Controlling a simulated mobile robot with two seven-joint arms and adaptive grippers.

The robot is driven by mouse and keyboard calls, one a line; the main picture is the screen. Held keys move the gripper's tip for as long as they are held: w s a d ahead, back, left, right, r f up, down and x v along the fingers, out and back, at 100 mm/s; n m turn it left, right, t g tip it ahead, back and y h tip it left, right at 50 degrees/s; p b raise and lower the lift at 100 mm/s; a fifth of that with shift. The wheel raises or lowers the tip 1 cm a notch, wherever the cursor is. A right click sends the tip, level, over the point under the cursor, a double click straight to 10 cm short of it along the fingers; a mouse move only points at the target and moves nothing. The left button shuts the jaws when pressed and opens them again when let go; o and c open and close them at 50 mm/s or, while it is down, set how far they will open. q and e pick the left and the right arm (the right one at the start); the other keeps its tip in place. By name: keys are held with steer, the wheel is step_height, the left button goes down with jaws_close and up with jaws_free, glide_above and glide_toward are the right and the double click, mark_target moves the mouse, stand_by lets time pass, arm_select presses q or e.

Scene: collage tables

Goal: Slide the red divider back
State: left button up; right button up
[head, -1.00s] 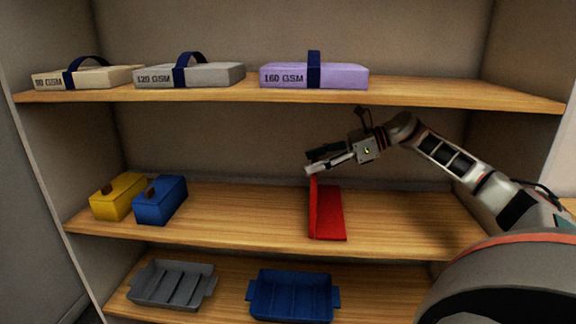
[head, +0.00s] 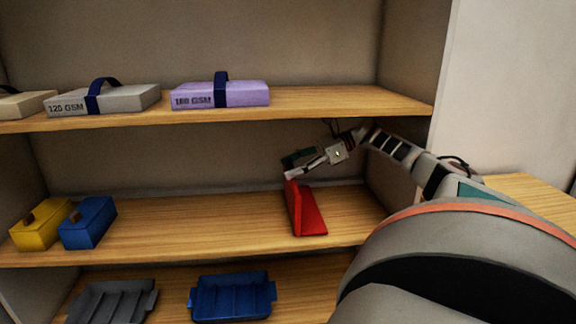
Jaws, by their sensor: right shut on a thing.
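The red divider (head: 309,212) stands on the middle shelf (head: 200,231), right of its centre. It has an upright plate and a flat foot lying on the boards to the right. My right gripper (head: 291,175) comes in from the right and is shut on the top edge of the upright plate. The fingertips hide part of that edge. My left gripper is not in view.
A yellow box (head: 38,226) and a blue box (head: 89,222) stand at the shelf's left end, with bare boards between them and the divider. Paper packs, one purple (head: 235,94), lie on the shelf above. Trays, one blue (head: 232,297), sit below. The right side wall (head: 408,60) is close to my arm.

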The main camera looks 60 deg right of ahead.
steer(key=shift+f, duration=0.1)
steer(key=o, duration=1.6)
